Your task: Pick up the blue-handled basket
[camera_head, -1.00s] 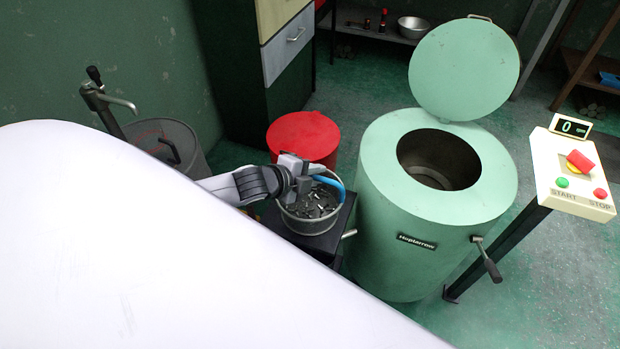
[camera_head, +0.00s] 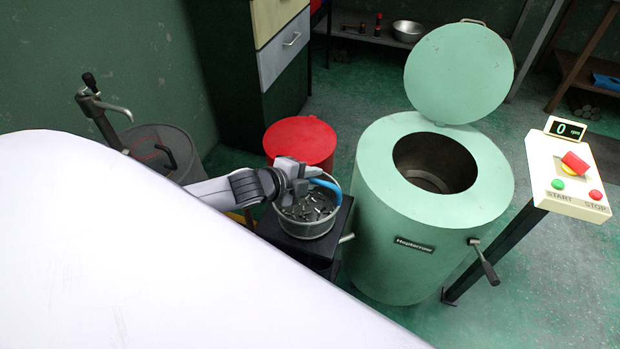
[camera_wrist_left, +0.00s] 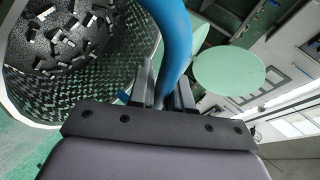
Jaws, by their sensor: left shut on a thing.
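The basket (camera_head: 306,226) is a round mesh container filled with dark metal pieces, in the middle of the head view. It is at the top of the black stand, and I cannot tell whether it touches it. Its blue handle (camera_head: 327,186) arcs above the rim. My left gripper (camera_head: 303,184) is at the handle, shut on it. In the left wrist view the blue handle (camera_wrist_left: 172,40) runs down between my left fingers (camera_wrist_left: 163,92), and the mesh basket wall (camera_wrist_left: 85,98) is at the left. My right gripper is not in view.
The green Heptarrow drum (camera_head: 420,240) stands right of the basket with its round lid (camera_head: 459,72) raised. A black stand (camera_head: 300,246) is beneath the basket. A red bin (camera_head: 300,140) is behind. A START/STOP panel (camera_head: 570,175) is at the right, a grey bin (camera_head: 165,150) at the left.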

